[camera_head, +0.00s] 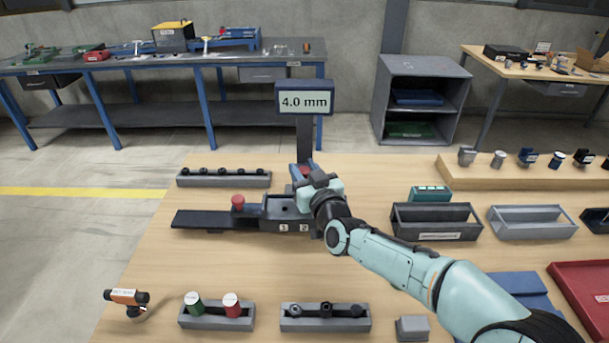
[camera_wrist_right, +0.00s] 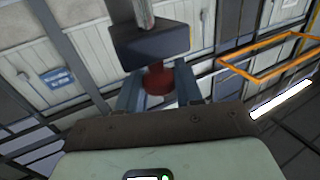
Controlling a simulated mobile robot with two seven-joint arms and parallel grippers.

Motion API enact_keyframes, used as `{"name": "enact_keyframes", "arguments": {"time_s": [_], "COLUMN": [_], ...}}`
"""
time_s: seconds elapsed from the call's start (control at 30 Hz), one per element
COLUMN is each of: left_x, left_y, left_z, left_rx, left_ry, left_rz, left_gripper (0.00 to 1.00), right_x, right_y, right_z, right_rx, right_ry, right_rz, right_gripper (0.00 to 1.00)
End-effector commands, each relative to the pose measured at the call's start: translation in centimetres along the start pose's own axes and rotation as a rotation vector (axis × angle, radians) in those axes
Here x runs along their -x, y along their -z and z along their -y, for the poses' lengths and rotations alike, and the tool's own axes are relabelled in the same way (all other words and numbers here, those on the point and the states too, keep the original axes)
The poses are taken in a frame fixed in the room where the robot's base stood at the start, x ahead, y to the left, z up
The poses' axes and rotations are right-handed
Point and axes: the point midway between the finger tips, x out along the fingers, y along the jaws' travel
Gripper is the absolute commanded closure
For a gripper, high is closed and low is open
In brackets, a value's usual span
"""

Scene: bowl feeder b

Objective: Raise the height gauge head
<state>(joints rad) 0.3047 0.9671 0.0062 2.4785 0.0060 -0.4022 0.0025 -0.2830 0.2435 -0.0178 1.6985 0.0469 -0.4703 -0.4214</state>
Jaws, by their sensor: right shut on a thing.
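The height gauge shows a display reading 4.0 mm (camera_head: 304,102) on top of a dark post (camera_head: 304,140). The gauge stands at the far edge of a dark fixture (camera_head: 290,208) with small numbered labels. My right gripper (camera_head: 303,173) is at the gauge, in front of the post, and covers much of its head. In the right wrist view my gripper's two blue fingers (camera_wrist_right: 158,92) are shut on a red knob (camera_wrist_right: 158,78). A dark block with a metal rod (camera_wrist_right: 149,44) adjoins the knob. My left gripper is not in view.
A red knob (camera_head: 238,202) stands on the dark rail (camera_head: 200,219) left of the fixture. A rack of dark parts (camera_head: 223,180) lies behind it. Grey bins (camera_head: 435,222) stand to the right. An orange scanner (camera_head: 126,297) and small trays (camera_head: 325,318) line the front.

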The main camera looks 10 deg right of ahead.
Motion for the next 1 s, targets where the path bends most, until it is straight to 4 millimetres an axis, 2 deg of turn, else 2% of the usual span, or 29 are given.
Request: {"name": "enact_keyframes", "arguments": {"time_s": [0.03,0.1,0.43,0.47,0.5,0.83,1.0], "left_x": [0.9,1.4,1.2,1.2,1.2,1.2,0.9], "left_y": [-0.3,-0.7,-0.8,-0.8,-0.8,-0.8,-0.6], "left_z": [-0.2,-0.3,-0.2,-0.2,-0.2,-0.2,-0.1], "left_rx": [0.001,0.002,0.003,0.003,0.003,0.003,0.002], "left_ry": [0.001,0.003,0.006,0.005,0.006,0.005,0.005], "left_rz": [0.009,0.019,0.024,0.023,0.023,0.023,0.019], "left_gripper": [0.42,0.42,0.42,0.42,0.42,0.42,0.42], "right_x": [0.1,0.1,0.1,0.1,0.1,0.2,2.1], "right_y": [2.6,3.7,4.2,4.2,4.2,3.6,3.5], "right_z": [-0.1,-0.1,-0.1,0.0,-0.1,0.0,-0.1], "right_rx": [0.000,0.000,0.000,0.000,0.000,0.000,-0.001], "right_ry": [-0.002,-0.003,-0.003,-0.003,-0.003,-0.002,-0.002], "right_rz": [-0.021,-0.023,-0.027,-0.028,-0.028,-0.015,-0.015], "right_gripper": [1.00,1.00,1.00,0.55,0.44,0.44,0.44]}}
